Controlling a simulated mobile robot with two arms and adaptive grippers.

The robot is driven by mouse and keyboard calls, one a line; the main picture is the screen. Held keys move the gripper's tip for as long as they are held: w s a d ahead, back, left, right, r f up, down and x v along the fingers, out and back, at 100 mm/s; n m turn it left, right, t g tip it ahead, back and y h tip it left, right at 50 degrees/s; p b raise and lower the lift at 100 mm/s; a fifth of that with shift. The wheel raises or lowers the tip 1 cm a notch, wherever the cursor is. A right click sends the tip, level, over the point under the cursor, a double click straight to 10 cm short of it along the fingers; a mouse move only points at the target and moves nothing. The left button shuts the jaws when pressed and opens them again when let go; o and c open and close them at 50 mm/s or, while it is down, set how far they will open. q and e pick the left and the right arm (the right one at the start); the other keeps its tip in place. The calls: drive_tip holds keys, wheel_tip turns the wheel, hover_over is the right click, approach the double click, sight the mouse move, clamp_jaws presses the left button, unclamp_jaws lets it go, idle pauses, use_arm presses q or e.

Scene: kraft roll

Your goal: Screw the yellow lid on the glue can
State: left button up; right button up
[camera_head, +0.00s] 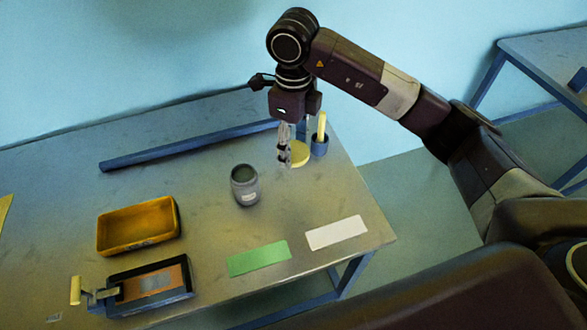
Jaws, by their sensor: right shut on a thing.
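The glue can (245,194) is a grey, round can with a pale label. It stands upright on the table with its dark open top facing up. The yellow lid (301,154) is a pale yellow disc behind and to the right of the can. My right gripper (284,162) points down and is shut on the lid's left side, its fingers covering part of it. I cannot tell whether the lid touches the table. The lid and the can are apart. My left gripper is not in view.
A blue cup (320,147) with a yellow stick stands close behind the lid. A blue bar (180,148) lies at the back. An orange tray (105,241), a dark-framed tray (182,295), a green card (259,258) and a white card (336,232) lie nearer the front.

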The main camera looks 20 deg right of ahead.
sight(293, 151)
drive_tip(key=shift+r, duration=2.35)
